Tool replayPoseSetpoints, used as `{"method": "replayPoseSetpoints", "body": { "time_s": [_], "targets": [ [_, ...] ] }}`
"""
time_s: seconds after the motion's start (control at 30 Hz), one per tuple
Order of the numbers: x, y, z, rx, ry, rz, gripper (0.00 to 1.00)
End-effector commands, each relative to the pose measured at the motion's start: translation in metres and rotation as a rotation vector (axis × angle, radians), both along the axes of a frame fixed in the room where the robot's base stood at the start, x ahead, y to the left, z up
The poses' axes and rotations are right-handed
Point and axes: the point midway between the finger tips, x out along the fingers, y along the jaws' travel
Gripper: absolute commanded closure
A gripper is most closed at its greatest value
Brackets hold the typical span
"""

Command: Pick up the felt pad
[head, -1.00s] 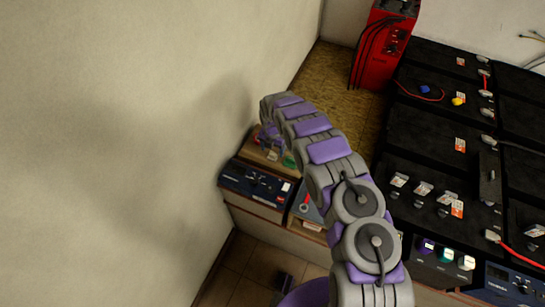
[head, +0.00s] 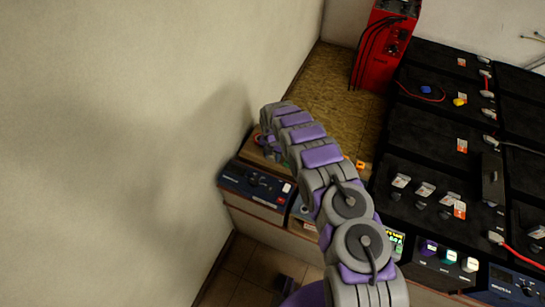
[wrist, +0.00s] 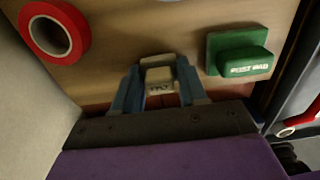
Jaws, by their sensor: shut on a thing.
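In the wrist view a small pale grey-beige block (wrist: 158,76), apparently the felt pad, sits between the two blue-grey fingers of my gripper (wrist: 158,82). Its short dark label is too blurred to read. The fingers are shut on its sides. The block is over or against a wooden surface (wrist: 112,35); I cannot tell if it is lifted clear. In the head view my arm comes down to the wooden shelf beside the left wall, and the arm hides the block and most of the gripper.
A green block (wrist: 238,55) with white lettering is right of my gripper, and a red tape roll (wrist: 55,30) is at left. A dark blue device (head: 255,185) stands near the wall. Black batteries (head: 425,150) and a red unit (head: 385,45) fill the right side.

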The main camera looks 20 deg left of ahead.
Motion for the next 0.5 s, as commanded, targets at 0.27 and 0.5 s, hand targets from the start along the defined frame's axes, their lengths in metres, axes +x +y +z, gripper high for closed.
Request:
{"method": "replayPoseSetpoints", "body": {
  "time_s": [0.27, 0.5],
  "targets": [
    [-0.0002, 0.0, -0.0002, 0.0, 0.0, 0.0, 0.87],
    [0.0007, -0.0001, 0.0083, 0.001, -0.001, -0.001, 0.87]
  ]
}}
